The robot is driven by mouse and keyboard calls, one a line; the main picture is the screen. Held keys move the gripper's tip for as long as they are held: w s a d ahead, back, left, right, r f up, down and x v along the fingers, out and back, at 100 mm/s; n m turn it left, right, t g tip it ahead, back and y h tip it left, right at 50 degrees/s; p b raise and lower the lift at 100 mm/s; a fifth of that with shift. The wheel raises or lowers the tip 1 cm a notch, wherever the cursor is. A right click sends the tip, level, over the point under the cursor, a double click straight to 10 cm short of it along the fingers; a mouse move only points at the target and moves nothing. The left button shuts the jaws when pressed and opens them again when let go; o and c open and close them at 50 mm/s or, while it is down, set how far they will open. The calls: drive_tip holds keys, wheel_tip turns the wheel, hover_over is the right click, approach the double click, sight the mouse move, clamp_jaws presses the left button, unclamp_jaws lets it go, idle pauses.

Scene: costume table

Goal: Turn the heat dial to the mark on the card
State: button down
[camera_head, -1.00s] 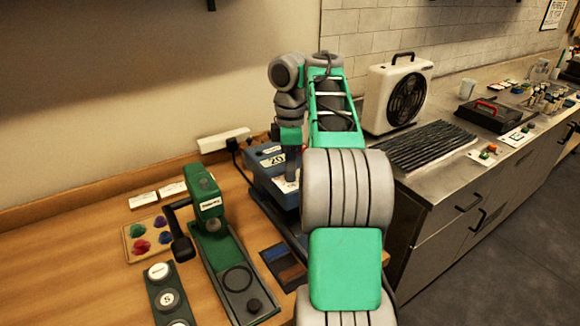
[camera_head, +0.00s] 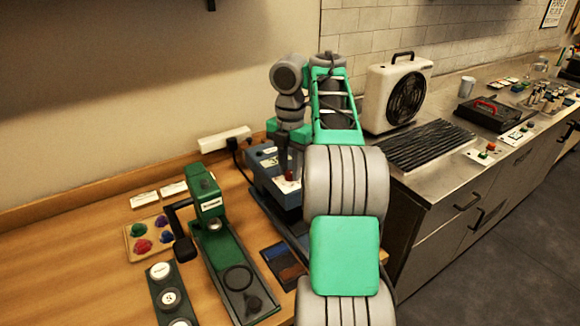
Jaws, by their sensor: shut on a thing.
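The blue machine (camera_head: 261,164) stands on the wooden table behind my arm, with pale labels on its sloped top. My gripper (camera_head: 290,172) points down onto the machine's top and is shut at a small red-brown part, which looks like the heat dial (camera_head: 290,177). The fingers and my arm hide most of the dial, so its setting cannot be read. Two small white cards, a left one (camera_head: 144,199) and a right one (camera_head: 174,188), lie at the back of the table. Their print is too small to read.
A green press (camera_head: 213,222) with a black lever stands left of the machine. A palette of coloured pieces (camera_head: 150,237), a strip of round badges (camera_head: 168,297) and a dark tray (camera_head: 283,264) lie around it. A fan (camera_head: 397,92) stands on the metal counter to the right.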

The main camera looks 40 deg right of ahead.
sight(290, 172)
drive_tip(key=shift+n, duration=0.9)
drive_tip(key=c, duration=1.1)
unclamp_jaws()
drive_tip(key=shift+c, duration=0.2)
wheel_tip(290, 172, up, 8)
drive_tip(key=p, duration=0.7)
drive_tip(key=shift+f, duration=0.1)
